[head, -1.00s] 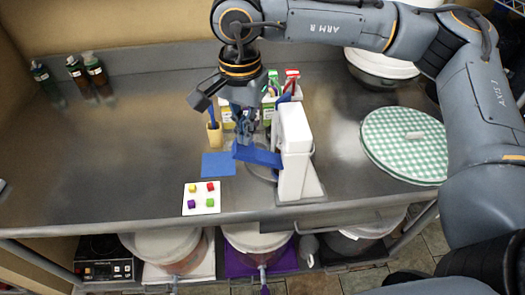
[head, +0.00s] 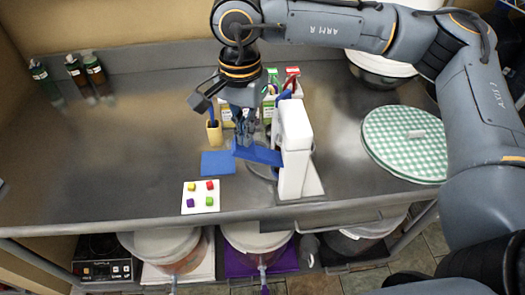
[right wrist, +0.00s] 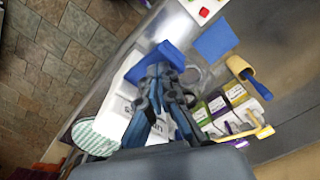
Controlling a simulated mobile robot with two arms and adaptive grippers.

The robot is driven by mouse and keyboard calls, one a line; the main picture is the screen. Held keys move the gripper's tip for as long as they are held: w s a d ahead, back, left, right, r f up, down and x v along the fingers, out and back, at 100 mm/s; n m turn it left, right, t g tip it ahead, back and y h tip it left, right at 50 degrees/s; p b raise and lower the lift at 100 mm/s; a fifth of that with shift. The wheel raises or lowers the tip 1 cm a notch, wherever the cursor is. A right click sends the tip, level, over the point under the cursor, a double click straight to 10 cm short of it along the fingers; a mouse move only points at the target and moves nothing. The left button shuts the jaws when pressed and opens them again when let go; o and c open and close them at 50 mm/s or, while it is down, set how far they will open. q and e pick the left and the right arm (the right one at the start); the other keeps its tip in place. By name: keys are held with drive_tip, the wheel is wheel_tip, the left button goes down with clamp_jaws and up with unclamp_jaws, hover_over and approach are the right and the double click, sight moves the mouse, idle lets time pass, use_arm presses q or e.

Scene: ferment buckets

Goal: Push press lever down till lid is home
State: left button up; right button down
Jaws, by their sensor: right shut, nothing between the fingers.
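The press is a white upright body (head: 294,150) near the front edge of the steel counter. Its blue lever (head: 258,153) sticks out to the left from the body, tilted slightly. My right gripper (head: 246,138) points down, shut, with its fingertips at the lever's upper side; I cannot tell whether they touch. In the right wrist view the shut fingers (right wrist: 160,85) are over the blue lever (right wrist: 163,54) beside the white body (right wrist: 122,90). A grey ring shape under the lever is mostly hidden, and the lid's seating cannot be seen. My left gripper is not in view.
A blue mat (head: 218,163) and a white card with coloured cubes (head: 201,208) lie left of the press. A yellow cup (head: 214,133) and several small boxes (head: 268,112) stand behind. A green checked round cover (head: 388,152) lies right. Bottles (head: 77,70) stand back left.

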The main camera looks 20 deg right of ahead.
drive_tip(key=shift+f+b, duration=1.75)
drive_tip(key=shift+f, duration=0.3)
drive_tip(key=shift+f+b, duration=0.7)
drive_tip(key=shift+b, duration=0.15)
drive_tip(key=shift+f+b, duration=0.8)
drive_tip(key=shift+b, duration=0.05)
drive_tip(key=shift+f, duration=0.2)
drive_tip(key=shift+r, duration=0.1)
wheel_tip(320, 180, up, 14)
drive_tip(key=p, duration=0.7)
hover_over(246, 152)
drive_tip(key=w, duration=0.2)
drive_tip(key=shift+d, duration=0.3)
